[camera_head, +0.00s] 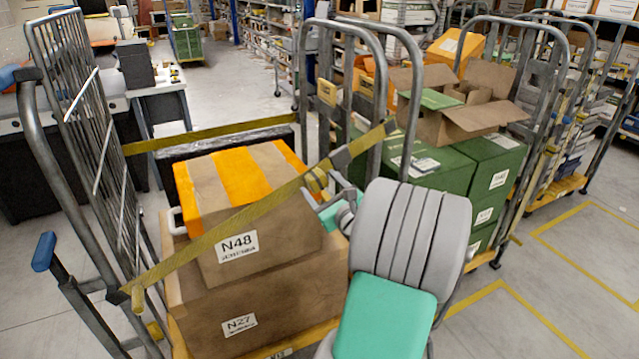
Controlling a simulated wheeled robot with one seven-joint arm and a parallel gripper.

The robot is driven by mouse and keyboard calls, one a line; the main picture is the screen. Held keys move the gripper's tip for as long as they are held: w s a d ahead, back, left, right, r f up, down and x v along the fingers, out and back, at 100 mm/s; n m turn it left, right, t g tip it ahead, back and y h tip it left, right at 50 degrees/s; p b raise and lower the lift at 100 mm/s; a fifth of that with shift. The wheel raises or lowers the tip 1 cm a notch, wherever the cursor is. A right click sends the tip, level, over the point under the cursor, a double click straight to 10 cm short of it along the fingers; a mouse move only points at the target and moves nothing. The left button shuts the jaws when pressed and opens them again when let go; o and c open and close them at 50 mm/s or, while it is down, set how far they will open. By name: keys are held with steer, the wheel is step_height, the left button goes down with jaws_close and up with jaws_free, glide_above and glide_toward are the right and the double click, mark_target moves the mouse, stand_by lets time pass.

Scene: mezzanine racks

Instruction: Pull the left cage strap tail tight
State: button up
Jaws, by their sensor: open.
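The left roll cage (106,190) holds stacked brown boxes. A yellow strap (225,228) runs diagonally across its front, from low on the left side frame up to the right side frame. A dark buckle (341,158) sits on the strap near its upper right end. A short yellow piece, which looks like the strap tail (317,180), hangs just below the buckle. My gripper (328,196) is open at this piece, below the buckle. My arm hides part of the gripper, and I cannot tell whether the fingers touch the tail.
The upper box (290,245), marked N48 with orange tape, stands on a larger box (270,308) marked N27. A second yellow strap (215,134) spans the back. The right cage (540,90) holds green boxes (490,165) and an open carton (465,110). Floor at right is clear.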

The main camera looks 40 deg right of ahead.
steer(key=shift+w+d, duration=0.1)
steer(key=shift+w, duration=0.4)
jaws_close()
stand_by(0.4)
